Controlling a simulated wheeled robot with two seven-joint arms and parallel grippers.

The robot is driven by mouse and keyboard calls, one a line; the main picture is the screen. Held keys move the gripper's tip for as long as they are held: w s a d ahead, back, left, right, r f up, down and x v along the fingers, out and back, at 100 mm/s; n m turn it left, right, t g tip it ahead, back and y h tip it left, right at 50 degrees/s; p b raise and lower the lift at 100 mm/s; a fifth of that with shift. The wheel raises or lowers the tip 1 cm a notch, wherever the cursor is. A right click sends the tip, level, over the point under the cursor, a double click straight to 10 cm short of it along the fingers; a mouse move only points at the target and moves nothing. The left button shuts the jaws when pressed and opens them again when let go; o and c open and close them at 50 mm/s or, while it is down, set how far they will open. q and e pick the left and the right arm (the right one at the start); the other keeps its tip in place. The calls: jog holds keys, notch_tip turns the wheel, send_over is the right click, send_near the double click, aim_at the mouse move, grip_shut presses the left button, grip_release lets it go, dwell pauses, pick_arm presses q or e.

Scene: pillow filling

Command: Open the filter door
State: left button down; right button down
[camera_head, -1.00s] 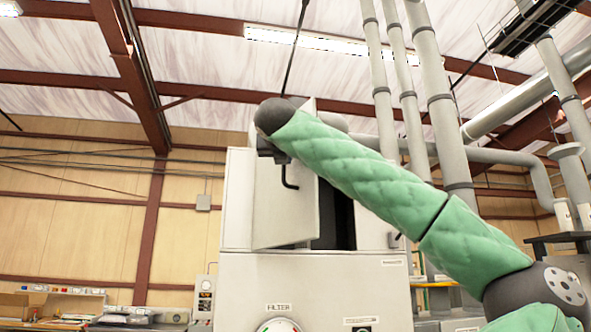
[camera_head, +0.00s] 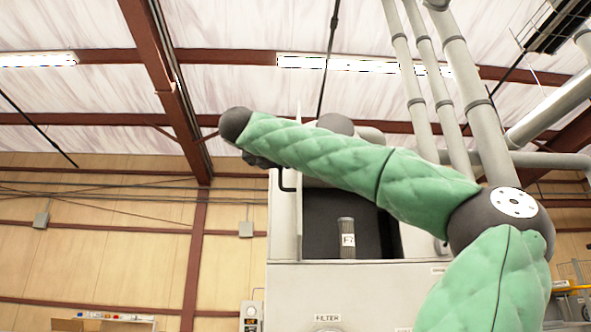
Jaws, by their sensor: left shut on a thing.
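The filter cabinet (camera_head: 350,285) is pale grey and carries a FILTER label on its front. Its filter door (camera_head: 284,222) stands wide open at the left side of the opening, seen nearly edge-on. Inside the dark opening stands an upright grey cylindrical filter (camera_head: 347,239) with a white label. My right gripper is not in view.
Tall grey pipes (camera_head: 455,70) rise behind the cabinet on the right. A small control box (camera_head: 251,316) stands at the cabinet's lower left. The space left of the door is free in front of the wooden wall (camera_head: 110,230).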

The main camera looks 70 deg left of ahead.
pick_arm(q)
jog(key=shift+s+a+b, duration=0.3)
jog(key=shift+s+a, duration=0.35)
jog(key=shift+s, duration=0.2)
jog(key=shift+s+a+b, duration=0.25)
jog(key=shift+s+a, duration=0.4)
jog(key=shift+s, duration=0.15)
jog(key=c, duration=1.6)
grip_release()
jog(key=shift+s, duration=0.1)
